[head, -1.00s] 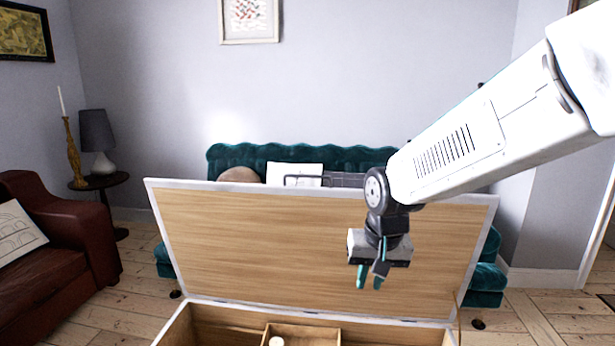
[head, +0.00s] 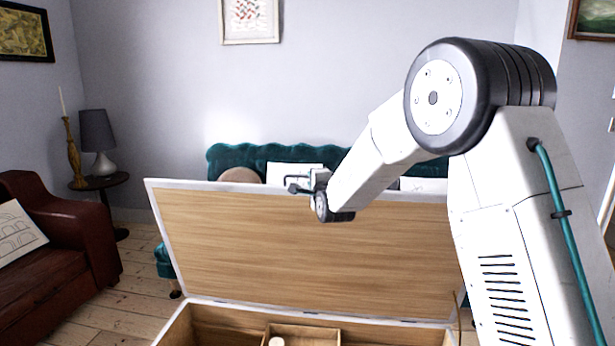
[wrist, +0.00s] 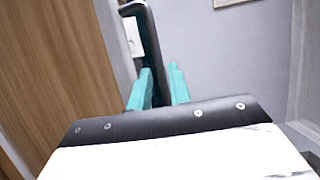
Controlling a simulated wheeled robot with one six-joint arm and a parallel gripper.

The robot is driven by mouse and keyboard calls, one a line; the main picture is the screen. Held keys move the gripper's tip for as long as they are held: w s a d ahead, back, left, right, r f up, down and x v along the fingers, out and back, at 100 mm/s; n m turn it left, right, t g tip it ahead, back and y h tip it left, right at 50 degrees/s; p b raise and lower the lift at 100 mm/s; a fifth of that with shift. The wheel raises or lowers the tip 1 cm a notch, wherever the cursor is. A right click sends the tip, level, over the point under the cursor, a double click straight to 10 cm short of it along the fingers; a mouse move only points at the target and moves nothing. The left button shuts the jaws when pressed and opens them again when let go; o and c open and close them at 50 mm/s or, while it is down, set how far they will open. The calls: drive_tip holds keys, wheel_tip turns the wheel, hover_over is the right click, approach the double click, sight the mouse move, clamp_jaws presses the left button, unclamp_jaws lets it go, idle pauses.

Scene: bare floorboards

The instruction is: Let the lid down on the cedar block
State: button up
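The chest's lid (head: 290,250), wood-grained with a white rim, stands open and leans back. A dark handle (head: 297,185) sits at the middle of its top edge and shows as a curved bar in the wrist view (wrist: 150,40). My gripper (wrist: 160,78) is at this handle, its two teal fingers apart with the bar between them; a narrow gap shows beside the right finger. In the head view my wrist hides the fingers. The cedar block is probably the small pale thing (head: 276,341) in the chest, partly cut off by the picture's edge.
The open chest (head: 205,325) has an inner compartment (head: 310,332). A teal sofa (head: 290,155) stands behind the lid. A brown leather armchair (head: 85,235) and a side table with a lamp (head: 97,135) are at the left. Bare floor lies between armchair and chest.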

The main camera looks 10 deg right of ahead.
drive_tip(key=w, duration=0.6)
drive_tip(key=shift+w+a+f, duration=0.1)
drive_tip(key=shift+w+a, duration=0.05)
drive_tip(key=shift+c, duration=0.3)
clamp_jaws()
